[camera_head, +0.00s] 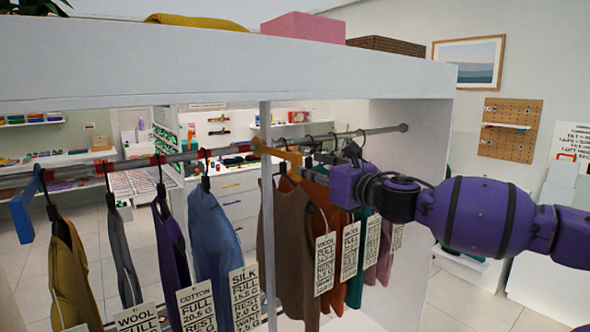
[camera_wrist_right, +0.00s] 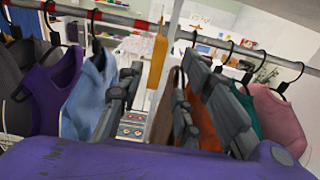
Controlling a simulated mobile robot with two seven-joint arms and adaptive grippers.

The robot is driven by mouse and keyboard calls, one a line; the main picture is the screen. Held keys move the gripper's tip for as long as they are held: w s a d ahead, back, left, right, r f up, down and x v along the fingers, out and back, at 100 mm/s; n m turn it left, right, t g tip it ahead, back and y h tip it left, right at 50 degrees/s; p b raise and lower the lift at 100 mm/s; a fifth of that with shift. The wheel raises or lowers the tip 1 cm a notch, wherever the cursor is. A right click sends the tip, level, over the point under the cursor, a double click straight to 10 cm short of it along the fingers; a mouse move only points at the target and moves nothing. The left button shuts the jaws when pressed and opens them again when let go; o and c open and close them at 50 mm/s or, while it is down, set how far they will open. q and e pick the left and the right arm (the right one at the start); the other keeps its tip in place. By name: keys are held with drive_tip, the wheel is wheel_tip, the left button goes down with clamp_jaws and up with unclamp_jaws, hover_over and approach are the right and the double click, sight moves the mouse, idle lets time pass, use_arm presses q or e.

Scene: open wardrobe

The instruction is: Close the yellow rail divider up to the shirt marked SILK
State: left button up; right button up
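The yellow rail divider (camera_head: 276,151) hangs on the rail between the blue shirt (camera_head: 213,225) and the brown shirt (camera_head: 290,235). The SILK tag (camera_head: 245,296) is on the blue shirt, left of the divider with a gap between. My right gripper (camera_head: 316,161) reaches in from the right, near the divider's right end. In the right wrist view the divider (camera_wrist_right: 157,62) shows between the spread fingers of the gripper (camera_wrist_right: 157,88), with the blue shirt (camera_wrist_right: 88,97) on the left; I cannot tell whether the fingers touch the divider. My left gripper is not in view.
The rail (camera_head: 230,145) runs under the wardrobe's top shelf (camera_head: 240,65). A white upright post (camera_head: 267,215) stands near the divider. A blue divider (camera_head: 22,215) hangs at the far left. Several tagged shirts hang on both sides, close-packed behind my right gripper.

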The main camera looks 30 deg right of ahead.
sight(297, 181)
drive_tip(key=w, duration=0.2)
drive_tip(key=w+b, duration=0.2)
drive_tip(key=w, duration=0.1)
drive_tip(key=shift+w+a+f, duration=0.2)
drive_tip(key=shift+w+a, duration=0.1)
drive_tip(key=shift+a, duration=0.05)
drive_tip(key=shift+w+a, duration=0.15)
drive_tip(key=shift+w, duration=0.25)
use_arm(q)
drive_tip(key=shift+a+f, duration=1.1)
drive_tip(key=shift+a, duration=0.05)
use_arm(e)
drive_tip(key=shift+r, duration=0.1)
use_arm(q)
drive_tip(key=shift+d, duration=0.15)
use_arm(e)
clamp_jaws()
